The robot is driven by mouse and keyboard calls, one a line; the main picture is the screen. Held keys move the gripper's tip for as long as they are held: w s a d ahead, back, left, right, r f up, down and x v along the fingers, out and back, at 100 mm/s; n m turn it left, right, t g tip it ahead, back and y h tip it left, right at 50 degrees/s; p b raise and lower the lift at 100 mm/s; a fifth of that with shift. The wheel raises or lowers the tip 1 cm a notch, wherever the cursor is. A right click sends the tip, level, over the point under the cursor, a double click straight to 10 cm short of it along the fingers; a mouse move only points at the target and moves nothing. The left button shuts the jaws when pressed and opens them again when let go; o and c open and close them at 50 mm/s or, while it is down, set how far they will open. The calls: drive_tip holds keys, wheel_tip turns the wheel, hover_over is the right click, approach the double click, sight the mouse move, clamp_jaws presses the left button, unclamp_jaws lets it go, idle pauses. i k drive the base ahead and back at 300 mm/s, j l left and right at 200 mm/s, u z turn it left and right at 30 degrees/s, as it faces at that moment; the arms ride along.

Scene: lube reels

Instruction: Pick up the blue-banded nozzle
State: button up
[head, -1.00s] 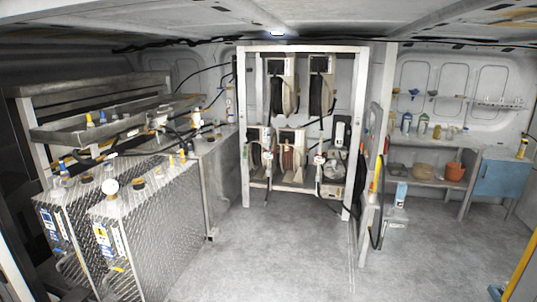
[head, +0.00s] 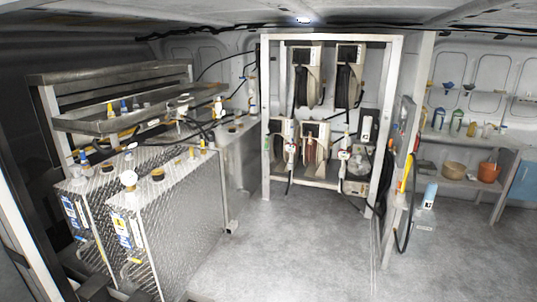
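A metal tray (head: 88,125) on a rack at the left holds several small upright nozzle-like pieces. One of them is a blue piece (head: 124,106), beside a yellow piece (head: 110,111). Another small blue piece (head: 84,157) stands on top of the left tank. All of these are too small to tell which one is the blue-banded nozzle. My gripper is not in view.
Diamond-plate tanks (head: 180,218) fill the left front. A white frame (head: 267,120) with several hose reels stands at the back. A shelf (head: 452,184) with pots is at the right. The grey floor (head: 290,245) in the middle is clear.

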sight(290, 149)
drive_tip(key=i+u, duration=0.1)
drive_tip(key=i, duration=4.4)
drive_tip(key=i+z, duration=0.2)
drive_tip(key=i, duration=0.2)
drive_tip(key=i+j+z, duration=0.2)
drive_tip(key=i, duration=0.2)
drive_tip(key=i+j+z, duration=0.2)
drive_tip(key=i, duration=0.2)
drive_tip(key=i+j+z, duration=0.15)
drive_tip(key=i, duration=0.25)
